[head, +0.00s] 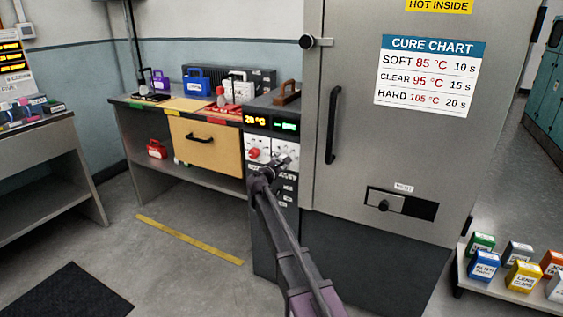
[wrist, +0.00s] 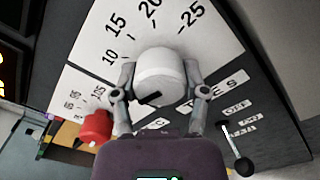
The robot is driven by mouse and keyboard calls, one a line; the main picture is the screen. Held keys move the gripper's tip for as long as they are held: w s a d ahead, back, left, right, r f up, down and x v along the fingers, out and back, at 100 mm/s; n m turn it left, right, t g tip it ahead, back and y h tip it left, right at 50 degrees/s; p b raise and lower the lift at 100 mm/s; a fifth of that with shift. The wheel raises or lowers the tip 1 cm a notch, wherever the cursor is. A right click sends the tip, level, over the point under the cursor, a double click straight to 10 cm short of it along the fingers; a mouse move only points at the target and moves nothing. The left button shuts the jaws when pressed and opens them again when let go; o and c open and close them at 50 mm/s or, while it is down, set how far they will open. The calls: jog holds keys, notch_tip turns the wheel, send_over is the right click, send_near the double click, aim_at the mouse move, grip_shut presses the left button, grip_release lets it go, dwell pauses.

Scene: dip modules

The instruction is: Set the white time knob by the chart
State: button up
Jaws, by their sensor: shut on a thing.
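The white time knob (wrist: 160,75) sits on a white dial plate with the numbers 10, 15, 20 and 25 around it. My gripper (wrist: 160,92) is shut on the knob, one finger on each side. A short black mark shows on the knob's near side; I cannot tell which number it stands for. In the head view my gripper (head: 278,165) is at the control panel and mostly hides the knob. The cure chart (head: 430,78) on the grey door reads SOFT 85 °C 10 s, CLEAR 95 °C 15 s, HARD 105 °C 20 s.
A red knob (head: 254,154) is left of the white one; it also shows in the wrist view (wrist: 97,127). Above are an orange display (head: 255,121) reading about 20 °C and a green display (head: 286,126), hard to read. A black-tipped lever (wrist: 243,165) is at lower right.

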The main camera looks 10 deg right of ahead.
jog(key=shift+w+m, duration=0.1)
jog(key=shift+m, duration=0.2)
jog(key=m, duration=0.3)
jog(key=shift+r+m, duration=0.1)
jog(key=shift+m, duration=2)
jog(key=o, duration=1.1)
jog(key=shift+o, duration=0.2)
jog(key=v, duration=1.2)
